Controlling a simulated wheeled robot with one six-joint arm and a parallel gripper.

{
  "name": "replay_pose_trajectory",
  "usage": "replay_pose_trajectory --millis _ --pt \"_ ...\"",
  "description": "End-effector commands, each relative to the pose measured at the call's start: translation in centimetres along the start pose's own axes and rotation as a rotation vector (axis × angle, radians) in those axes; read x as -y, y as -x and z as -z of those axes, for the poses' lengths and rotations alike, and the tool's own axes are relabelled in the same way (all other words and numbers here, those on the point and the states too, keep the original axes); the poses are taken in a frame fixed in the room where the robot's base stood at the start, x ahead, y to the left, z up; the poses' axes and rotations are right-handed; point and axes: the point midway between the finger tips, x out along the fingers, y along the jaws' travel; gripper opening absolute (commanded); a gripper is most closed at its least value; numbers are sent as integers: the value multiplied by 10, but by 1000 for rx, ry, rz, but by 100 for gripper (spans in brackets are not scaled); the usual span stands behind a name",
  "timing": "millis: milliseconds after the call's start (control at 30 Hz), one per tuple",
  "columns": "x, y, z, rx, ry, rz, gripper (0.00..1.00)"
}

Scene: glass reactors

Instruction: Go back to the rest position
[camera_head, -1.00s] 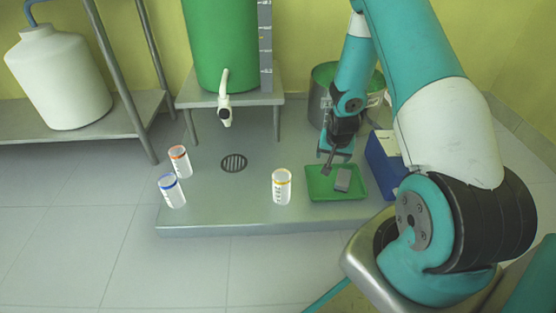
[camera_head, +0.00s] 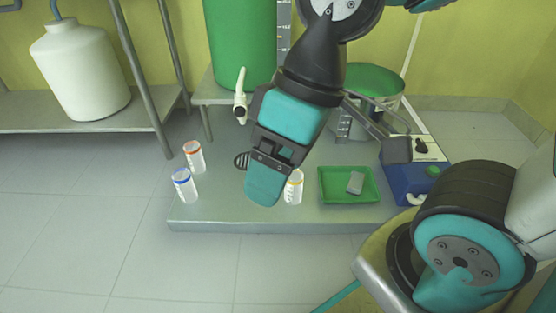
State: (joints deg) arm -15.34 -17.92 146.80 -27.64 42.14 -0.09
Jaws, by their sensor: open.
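My gripper (camera_head: 332,160) hangs in the middle of the head view, close to the camera. It is open and nothing shows held in it. A grey finger pad shows at its right side, and a teal part hangs lower at its left. The green tray (camera_head: 329,196) sits below and to the right of the gripper on the platform. A small grey block (camera_head: 355,183) lies in the tray. A yellow-ringed bottle (camera_head: 295,190) stands left of the tray, partly hidden behind my gripper.
A red-ringed bottle (camera_head: 194,157) and a blue-ringed bottle (camera_head: 185,187) stand on the platform (camera_head: 225,212) at left. The front-left floor is clear.

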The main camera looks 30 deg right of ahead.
Motion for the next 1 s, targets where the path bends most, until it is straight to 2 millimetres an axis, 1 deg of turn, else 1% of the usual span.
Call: replay_pose_trajectory --millis 167,233,367,467,567,700,967,1000 --pt "0 1 1 -2 -3 -1 78" --pt "0 4 2 -2 -4 -1 78" --pt "6 22 6 -3 -5 -1 78" --pt "13 47 11 -3 -5 -1 78" --pt "24 79 19 -4 -5 -2 78" --pt "39 130 30 -4 -5 -2 78" --pt "67 220 50 -4 -6 -2 78" --pt "72 234 53 -4 -6 -2 78"
